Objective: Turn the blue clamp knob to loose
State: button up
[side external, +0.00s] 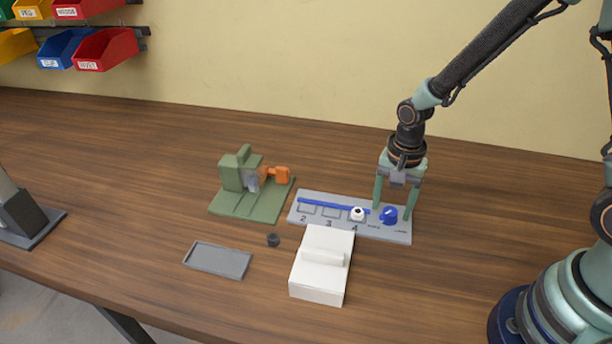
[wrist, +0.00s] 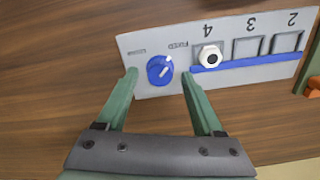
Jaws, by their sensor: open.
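The blue clamp knob (side external: 389,215) stands at the right end of a grey socket board (side external: 318,198). In the wrist view the knob (wrist: 155,73) carries a white mark slanting up and right, toward the upside-down label that seems to read FIXED. Another small label sits up and left of it, too small to read surely. My gripper (side external: 392,212) points down over the knob and is open, with one finger on each side. In the wrist view my gripper (wrist: 160,74) shows gaps between fingers and knob; whether either touches cannot be told.
A blue bar (side external: 325,204) runs along the sockets. A white box (side external: 322,265), small dark piece (side external: 273,240), grey tray (side external: 218,260) and green fixture (side external: 235,175) stand nearby.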

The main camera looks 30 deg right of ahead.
jog(key=shift+f, duration=0.3)
grip_shut()
